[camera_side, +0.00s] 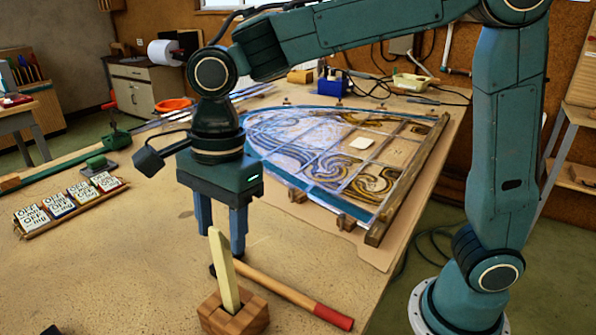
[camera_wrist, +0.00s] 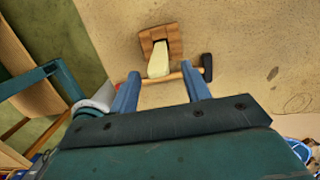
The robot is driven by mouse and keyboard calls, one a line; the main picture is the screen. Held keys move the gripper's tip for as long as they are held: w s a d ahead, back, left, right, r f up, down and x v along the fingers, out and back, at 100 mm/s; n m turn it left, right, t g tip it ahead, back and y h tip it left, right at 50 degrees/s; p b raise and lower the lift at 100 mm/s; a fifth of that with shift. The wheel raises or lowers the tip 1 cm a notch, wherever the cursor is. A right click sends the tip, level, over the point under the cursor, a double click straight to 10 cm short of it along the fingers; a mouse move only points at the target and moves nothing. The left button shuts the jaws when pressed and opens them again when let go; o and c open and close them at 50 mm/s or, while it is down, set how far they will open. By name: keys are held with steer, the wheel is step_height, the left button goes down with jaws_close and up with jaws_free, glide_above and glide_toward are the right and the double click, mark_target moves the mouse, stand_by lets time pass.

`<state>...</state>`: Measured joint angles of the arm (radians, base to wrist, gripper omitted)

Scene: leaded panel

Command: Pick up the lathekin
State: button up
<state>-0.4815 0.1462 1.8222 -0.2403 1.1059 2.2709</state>
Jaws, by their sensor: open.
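The lathekin is a pale cream, flat stick (camera_side: 223,268) standing slightly tilted in the slot of a small wooden block (camera_side: 248,317) near the table's front edge. In the wrist view the lathekin (camera_wrist: 158,64) points toward me from the block (camera_wrist: 174,36), ahead of the fingers. My gripper (camera_side: 222,240) is open and empty, with its blue fingers pointing down behind the lathekin in the side view. In the wrist view the lathekin lies roughly between the lines of my two fingertips (camera_wrist: 160,80). I cannot tell the exact gap between fingers and lathekin.
A hammer with a red-ended wooden handle (camera_side: 290,293) lies on the table right behind the block, its dark head partly hidden. A leaded glass panel (camera_side: 335,150) in a wooden frame lies farther back. Labelled boxes (camera_side: 68,203) sit on a rack at left.

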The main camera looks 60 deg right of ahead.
mark_target(222, 247)
steer(key=shift+a+f, duration=0.15)
steer(key=shift+f, duration=0.8)
steer(key=shift+a+f, duration=0.1)
steer(key=shift+f, duration=0.85)
jaws_close()
